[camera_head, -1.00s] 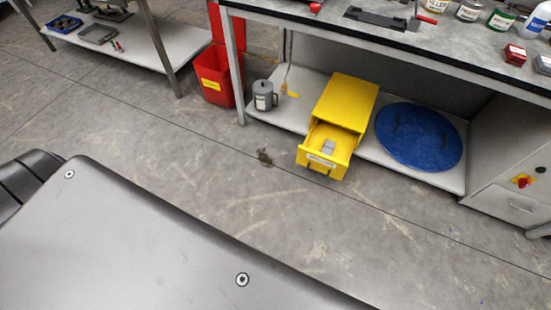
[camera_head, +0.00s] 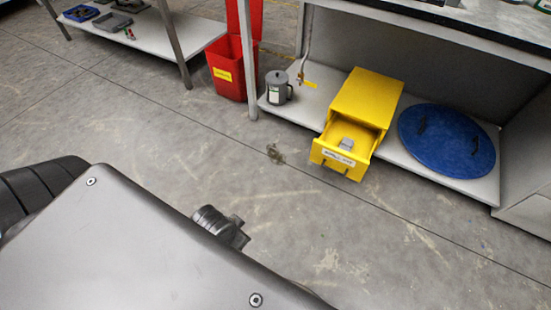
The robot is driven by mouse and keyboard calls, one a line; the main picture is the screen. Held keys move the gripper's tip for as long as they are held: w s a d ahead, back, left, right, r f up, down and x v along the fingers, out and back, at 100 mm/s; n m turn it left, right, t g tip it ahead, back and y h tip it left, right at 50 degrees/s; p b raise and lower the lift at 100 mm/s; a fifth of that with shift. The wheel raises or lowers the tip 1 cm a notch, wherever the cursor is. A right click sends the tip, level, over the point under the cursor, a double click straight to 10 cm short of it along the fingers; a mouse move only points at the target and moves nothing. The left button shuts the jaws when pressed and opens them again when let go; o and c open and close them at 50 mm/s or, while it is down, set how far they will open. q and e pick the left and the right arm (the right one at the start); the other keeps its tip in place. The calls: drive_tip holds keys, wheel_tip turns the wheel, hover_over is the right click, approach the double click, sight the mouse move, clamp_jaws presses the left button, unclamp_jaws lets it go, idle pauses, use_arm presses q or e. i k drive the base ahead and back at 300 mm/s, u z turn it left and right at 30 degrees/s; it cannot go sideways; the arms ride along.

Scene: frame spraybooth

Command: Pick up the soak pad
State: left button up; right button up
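A small light grey block, perhaps the soak pad (camera_head: 346,144), lies in the pulled-out drawer of a yellow cabinet (camera_head: 368,98). The cabinet stands on the low shelf under the bench. The drawer (camera_head: 338,160) has a white label on its front, too small to read surely. Neither gripper shows clearly. A dark, jointed part of mine sticks out past the edge of my grey body at the lower middle, well short of the drawer. I cannot tell whether it belongs to a gripper.
A blue round lid (camera_head: 447,140) lies right of the cabinet, and a grey can (camera_head: 278,88) stands left of it. A red bin (camera_head: 229,70) stands by the bench leg. A dark patch (camera_head: 275,153) marks the floor before the drawer. The surrounding floor is clear.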

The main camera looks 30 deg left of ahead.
sight(346, 143)
drive_tip(key=k, duration=0.55)
drive_tip(key=z, duration=0.85)
drive_tip(key=i, duration=0.7)
drive_tip(key=z, duration=0.5)
drive_tip(key=i, duration=0.95)
drive_tip(key=u, duration=0.75)
drive_tip(key=i, duration=0.6)
drive_tip(key=u, duration=0.55)
